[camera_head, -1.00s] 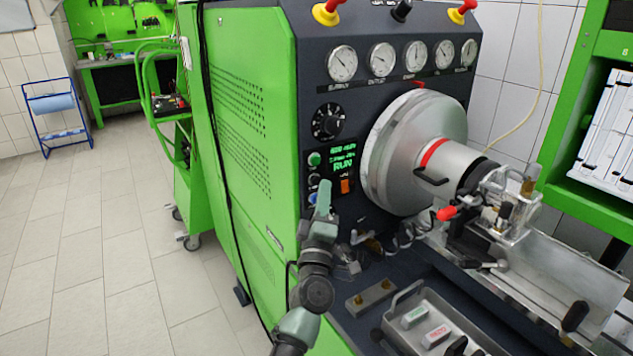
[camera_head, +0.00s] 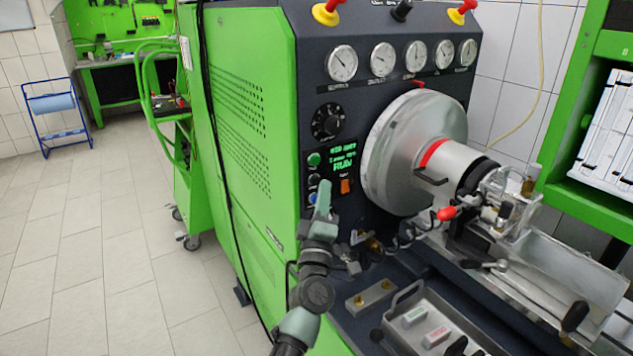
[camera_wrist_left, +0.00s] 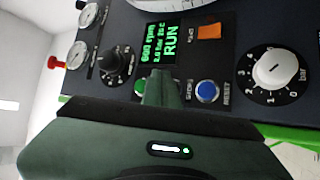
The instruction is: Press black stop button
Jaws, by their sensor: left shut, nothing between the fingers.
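The black stop button (camera_head: 313,180) sits on the dark panel between a green button (camera_head: 314,159) and a blue reset button (camera_head: 313,198). My left gripper (camera_head: 323,188) is shut and empty, its tip just in front of this button column. In the left wrist view the shut fingers (camera_wrist_left: 160,88) cover the spot between the green button (camera_wrist_left: 141,86) and the blue button (camera_wrist_left: 207,90), beside the STOP label. The black button is mostly hidden there. I cannot tell whether the fingertip touches it. The display (camera_wrist_left: 164,42) reads RUN. My right gripper is not in view.
An orange switch (camera_head: 345,186) is right of the buttons. A black rotary knob (camera_head: 327,122) and a row of gauges are above. The large metal drum (camera_head: 417,150) protrudes to the right. A metal tray (camera_head: 452,312) lies below; the floor left of the green cabinet is clear.

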